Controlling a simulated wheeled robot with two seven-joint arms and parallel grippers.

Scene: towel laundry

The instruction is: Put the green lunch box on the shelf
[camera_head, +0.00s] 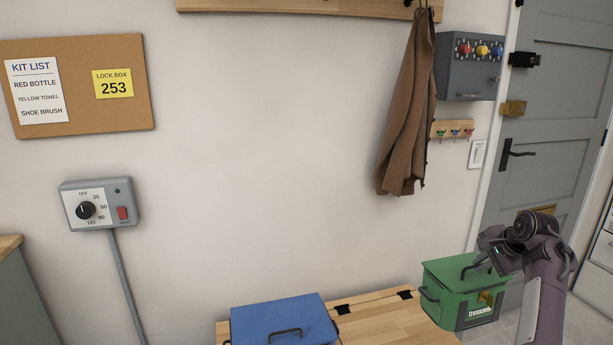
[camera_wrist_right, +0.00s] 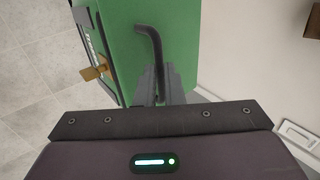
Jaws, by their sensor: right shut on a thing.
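The green lunch box (camera_head: 445,277) is at the lower right in the head view, beside the right end of the wooden bench. It has dark handles and a label on its front. My right gripper (camera_head: 487,262) is at its top and is shut on its dark handle. The right wrist view shows the fingers (camera_wrist_right: 158,88) closed at the bent handle (camera_wrist_right: 150,42), with the green side (camera_wrist_right: 125,25) and a brass latch (camera_wrist_right: 93,72) beyond. I cannot tell whether the box touches the floor. My left gripper is out of view.
A wooden board (camera_head: 300,6) with hooks runs along the top; a brown coat (camera_head: 408,110) hangs from it. A blue box (camera_head: 270,318) sits on the wooden bench (camera_head: 385,312). A grey wall box (camera_head: 468,70) and a door (camera_head: 560,110) are at right.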

